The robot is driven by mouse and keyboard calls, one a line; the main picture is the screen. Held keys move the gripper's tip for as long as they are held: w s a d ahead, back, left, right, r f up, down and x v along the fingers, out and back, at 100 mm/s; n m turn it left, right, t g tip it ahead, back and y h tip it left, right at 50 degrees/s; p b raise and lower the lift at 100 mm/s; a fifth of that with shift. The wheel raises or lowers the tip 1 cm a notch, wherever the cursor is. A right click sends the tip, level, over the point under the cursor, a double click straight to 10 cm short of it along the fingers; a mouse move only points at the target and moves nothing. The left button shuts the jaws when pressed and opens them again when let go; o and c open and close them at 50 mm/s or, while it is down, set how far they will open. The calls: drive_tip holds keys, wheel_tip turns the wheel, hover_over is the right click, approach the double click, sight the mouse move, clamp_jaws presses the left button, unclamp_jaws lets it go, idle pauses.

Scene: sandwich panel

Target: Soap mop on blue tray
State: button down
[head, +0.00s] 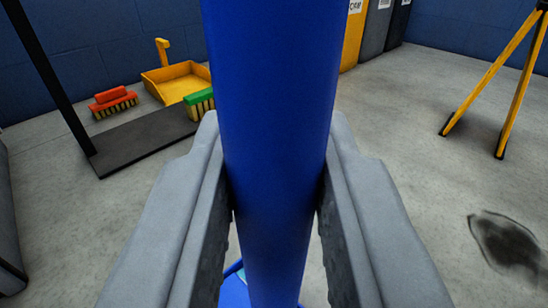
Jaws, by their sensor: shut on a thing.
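A thick blue pole (275,80), which looks like the mop's handle, stands nearly upright through the middle of the head view. My gripper (276,160) is shut on it, with one grey finger on each side. The pole's upper end runs out of the picture. Low in the view, a blue object with a paler inside (234,292) shows partly beside the pole's lower end. I cannot tell whether it is the blue tray or another container. The mop head and any soap are not visible.
A dark stain (506,242) lies on the grey floor at right. Yellow legs (490,80) stand behind it. At left are a black base (135,138), a red brush (112,100), a green brush (200,103) and a yellow dustpan (175,80). Bins (377,35) line the back.

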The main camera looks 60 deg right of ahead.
drive_tip(key=shift+f, duration=0.35)
idle(0.4)
drive_tip(key=shift+r, duration=0.1)
idle(0.6)
wheel_tip(320, 180, up, 9)
idle(1.1)
drive_tip(key=shift+a, duration=0.1)
idle(0.4)
